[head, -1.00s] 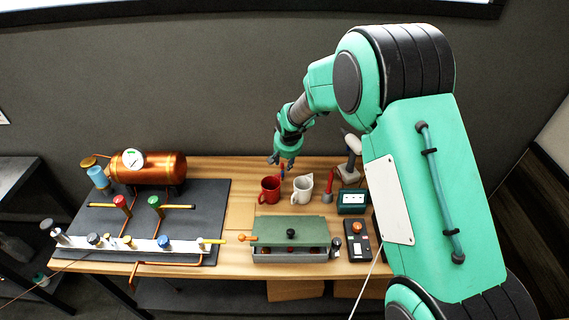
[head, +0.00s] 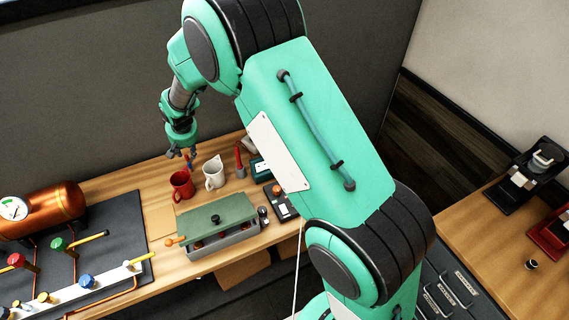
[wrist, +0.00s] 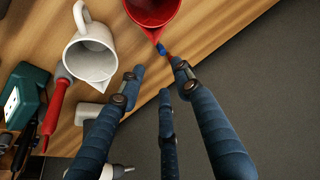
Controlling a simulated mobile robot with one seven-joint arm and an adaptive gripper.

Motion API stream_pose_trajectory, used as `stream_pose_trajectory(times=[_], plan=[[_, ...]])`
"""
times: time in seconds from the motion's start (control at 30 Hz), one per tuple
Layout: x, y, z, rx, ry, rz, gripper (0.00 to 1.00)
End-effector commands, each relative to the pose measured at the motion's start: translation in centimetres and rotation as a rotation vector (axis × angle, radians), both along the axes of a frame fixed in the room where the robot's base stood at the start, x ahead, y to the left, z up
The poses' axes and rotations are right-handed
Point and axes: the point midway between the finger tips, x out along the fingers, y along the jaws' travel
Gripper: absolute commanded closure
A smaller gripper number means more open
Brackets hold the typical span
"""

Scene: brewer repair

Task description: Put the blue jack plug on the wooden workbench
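A small blue piece with a reddish end, likely the blue jack plug (wrist: 162,48), shows in the wrist view beside the red mug's rim, just beyond my right fingertip. It also shows in the head view as a thin blue piece (head: 190,164) below my gripper (head: 187,153). I cannot tell whether it is falling, leaning on the mug or standing on the bench. My gripper (wrist: 156,70) has its fingers spread, with nothing clearly between them. It is above the back edge of the wooden workbench (head: 130,188). The red mug (head: 181,186) stands upright on the bench.
A white mug (head: 213,174) stands right of the red one. A red-handled tool (head: 239,160) and a green meter (head: 260,168) are farther right. A green-lidded box (head: 218,219) sits in front. A copper tank (head: 56,203) and pipework are at left. Another counter (head: 500,215) is at right.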

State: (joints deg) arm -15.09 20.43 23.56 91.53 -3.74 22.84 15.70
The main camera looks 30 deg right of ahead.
Motion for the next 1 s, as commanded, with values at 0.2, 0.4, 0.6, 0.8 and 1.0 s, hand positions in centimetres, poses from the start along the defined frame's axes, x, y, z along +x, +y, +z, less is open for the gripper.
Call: stream_pose_trajectory(times=[0.2,0.4,0.6,0.8,1.0], plan=[[-1.6,-1.9,4.7,-0.001,-0.013,-0.008,0.67],[-5.0,-4.8,11.0,-0.006,-0.026,-0.015,0.67],[-9.6,-7.9,17.0,-0.011,-0.039,-0.022,0.67],[-14.8,-10.8,22.1,-0.018,-0.051,-0.030,0.67],[-20.7,-13.3,26.1,-0.023,-0.063,-0.037,0.67]])
